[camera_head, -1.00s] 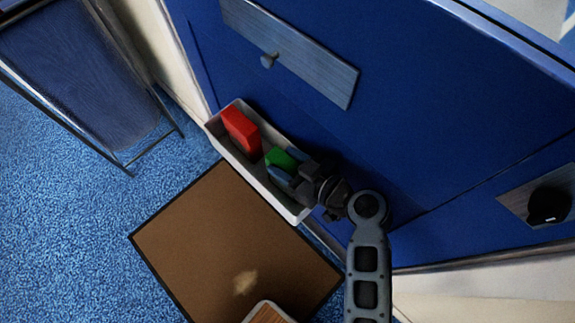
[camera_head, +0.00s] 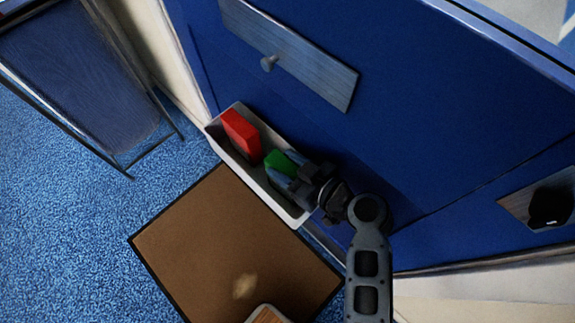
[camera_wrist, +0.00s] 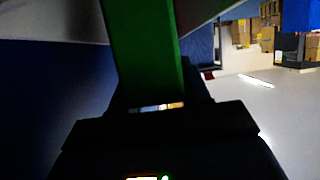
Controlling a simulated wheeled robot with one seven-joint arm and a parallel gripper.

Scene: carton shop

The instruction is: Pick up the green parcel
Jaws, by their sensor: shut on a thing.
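The green parcel (camera_head: 280,162) is in the white tray (camera_head: 262,183) fixed low on the blue door, partly hidden by my gripper. My gripper (camera_head: 289,175) reaches into the tray from the right and is shut on the green parcel. In the wrist view the green parcel (camera_wrist: 145,50) stands between the dark fingers of my gripper (camera_wrist: 150,95). Whether the parcel touches the tray floor cannot be told.
A red parcel (camera_head: 241,135) stands in the tray, left of the green one. A brown mat (camera_head: 230,245) lies on the blue carpet below. A dark blue chair-like frame (camera_head: 80,75) stands at left.

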